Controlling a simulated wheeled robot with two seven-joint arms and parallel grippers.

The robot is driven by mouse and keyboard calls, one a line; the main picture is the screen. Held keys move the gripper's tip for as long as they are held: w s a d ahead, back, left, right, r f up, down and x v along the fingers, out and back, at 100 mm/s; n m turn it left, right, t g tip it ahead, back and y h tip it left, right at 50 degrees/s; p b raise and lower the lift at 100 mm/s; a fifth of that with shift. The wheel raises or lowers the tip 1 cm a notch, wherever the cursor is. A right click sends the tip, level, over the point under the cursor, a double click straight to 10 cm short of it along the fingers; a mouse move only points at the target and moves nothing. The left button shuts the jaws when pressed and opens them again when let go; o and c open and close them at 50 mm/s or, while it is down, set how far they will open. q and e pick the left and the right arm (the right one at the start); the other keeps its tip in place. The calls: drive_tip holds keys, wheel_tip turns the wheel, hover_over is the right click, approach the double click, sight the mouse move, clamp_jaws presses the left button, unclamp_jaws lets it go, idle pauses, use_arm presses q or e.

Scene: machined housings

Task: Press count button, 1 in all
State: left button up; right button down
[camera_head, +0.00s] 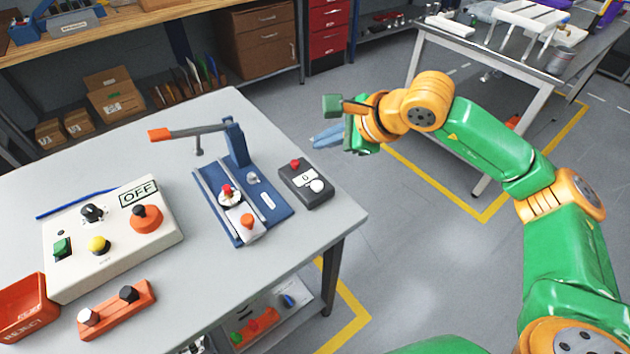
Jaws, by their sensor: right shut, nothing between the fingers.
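A dark grey counter box (306,184) lies on the near table, close to its right edge. Its small display reads 0, with a red button (295,164) on its far side and a white button (317,186) on its near side. I cannot tell from any label which one is the count button. My right gripper (322,139) is shut and empty, beyond and slightly right of the box in the picture, apart from it and past the table's edge. My left gripper is not in view.
A blue press fixture (243,205) with an orange-handled lever stands left of the counter. A white control box (110,240) marked OFF, an orange block (118,308) and a red reject bin (25,308) are further left. Another table (480,60) stands behind my right arm.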

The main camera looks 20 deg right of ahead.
sight(322, 186)
wheel_tip(322, 186, down, 8)
drive_tip(key=b, duration=0.6)
drive_tip(key=shift+w+f, duration=0.15)
drive_tip(key=shift+f, duration=0.05)
drive_tip(key=shift+f+b, duration=0.35)
idle(1.5)
drive_tip(key=shift+f+b, duration=0.35)
drive_tip(key=shift+b, duration=0.2)
drive_tip(key=shift+f+b, duration=0.55)
drive_tip(key=shift+b, duration=0.1)
idle(0.4)
drive_tip(key=shift+r, duration=0.1)
drive_tip(key=shift+r+p, duration=0.6)
drive_tip(key=shift+r, duration=0.25)
